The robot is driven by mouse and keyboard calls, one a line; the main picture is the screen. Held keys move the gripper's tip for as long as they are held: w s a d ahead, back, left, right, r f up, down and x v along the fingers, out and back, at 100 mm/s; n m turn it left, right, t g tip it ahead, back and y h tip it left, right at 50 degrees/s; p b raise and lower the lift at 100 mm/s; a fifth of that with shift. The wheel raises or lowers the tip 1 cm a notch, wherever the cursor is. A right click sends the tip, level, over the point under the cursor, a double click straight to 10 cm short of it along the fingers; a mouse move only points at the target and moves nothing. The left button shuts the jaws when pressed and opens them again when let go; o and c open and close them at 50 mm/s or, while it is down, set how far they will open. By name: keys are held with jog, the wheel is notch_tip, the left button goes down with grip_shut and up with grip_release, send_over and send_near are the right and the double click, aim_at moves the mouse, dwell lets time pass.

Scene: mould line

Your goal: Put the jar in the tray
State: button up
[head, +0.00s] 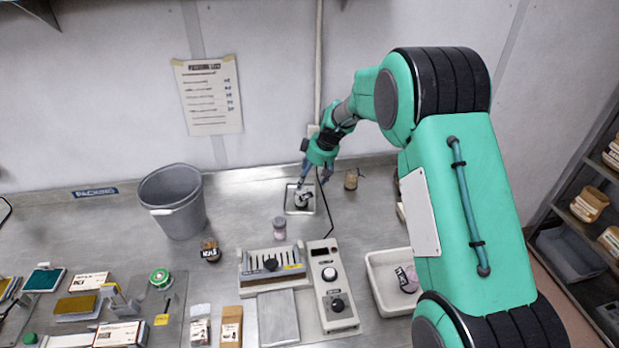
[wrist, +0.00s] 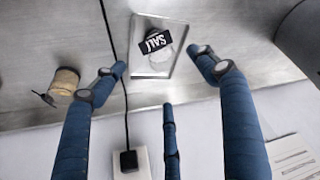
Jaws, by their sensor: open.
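A small jar (wrist: 160,58) with a black label with white lettering is in a shallow clear square tray (wrist: 173,72) in the wrist view. In the head view the tray (head: 290,209) is at the back of the steel bench, with the jar (head: 301,204) inside its rim. I cannot tell whether the jar stands or leans. My gripper (head: 306,180) points down just above the tray. In the wrist view my gripper (wrist: 160,68) is open, its blue fingers spread apart with nothing between them. They look clear of the jar.
A grey bucket (head: 174,222) stands to the left. A control box (head: 331,290) and a white bin (head: 378,262) are nearer. A black cable (wrist: 105,20) runs beside the tray.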

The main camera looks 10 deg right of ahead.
jog(key=shift+r, duration=0.1)
dwell(0.4)
jog(key=s+d+r+m+t+h, duration=0.15)
jog(key=s+r+m, duration=0.25)
jog(key=s+r, duration=2.05)
jog(key=s+d+m, duration=0.1)
jog(key=s+m, duration=0.1)
jog(key=s, duration=1.2)
jog(key=s+d+m+h, duration=0.1)
jog(key=s+d+m, duration=0.1)
jog(key=s, duration=1.3)
jog(key=shift+d+r+t, duration=0.25)
jog(key=shift+r+t, duration=0.2)
jog(key=shift+f, duration=0.1)
